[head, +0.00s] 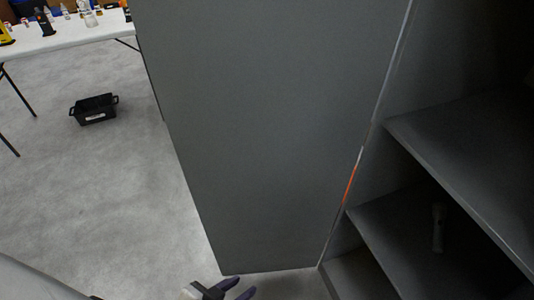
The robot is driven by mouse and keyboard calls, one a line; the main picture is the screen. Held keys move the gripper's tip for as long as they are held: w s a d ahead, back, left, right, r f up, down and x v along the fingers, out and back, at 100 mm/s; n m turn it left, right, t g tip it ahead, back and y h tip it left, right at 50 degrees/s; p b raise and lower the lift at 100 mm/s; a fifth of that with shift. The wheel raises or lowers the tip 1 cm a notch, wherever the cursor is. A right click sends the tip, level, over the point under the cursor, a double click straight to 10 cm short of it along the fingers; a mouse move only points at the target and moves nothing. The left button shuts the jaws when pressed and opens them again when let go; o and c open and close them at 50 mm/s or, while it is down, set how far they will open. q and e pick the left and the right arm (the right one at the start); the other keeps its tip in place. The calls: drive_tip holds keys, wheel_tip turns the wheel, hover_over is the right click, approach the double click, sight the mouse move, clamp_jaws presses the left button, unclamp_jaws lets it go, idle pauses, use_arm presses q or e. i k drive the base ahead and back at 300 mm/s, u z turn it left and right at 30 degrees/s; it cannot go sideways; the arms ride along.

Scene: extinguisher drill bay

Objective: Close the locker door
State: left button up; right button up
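The grey locker door (265,130) stands open and fills the middle of the head view. Its right edge meets the locker body along a thin seam. The locker (455,130) is open at the right, with its dark inside and shelves showing. My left gripper (240,290) is at the bottom edge of the view, just below the door's lower edge. Its two dark fingers look spread apart with nothing between them. I cannot tell whether it touches the door. My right gripper is not in view.
A pale object (438,228) stands on a lower locker shelf (385,240). A black crate (94,109) sits on the grey floor at the left. A white table (75,33) with bottles and other items stands at the back left. The floor between is clear.

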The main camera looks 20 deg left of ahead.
sight(268, 108)
drive_tip(key=k, duration=1.4)
drive_tip(key=u, duration=1.45)
drive_tip(key=i, duration=3.95)
drive_tip(key=z, duration=4.05)
drive_tip(key=i, duration=0.5)
drive_tip(key=z, duration=0.05)
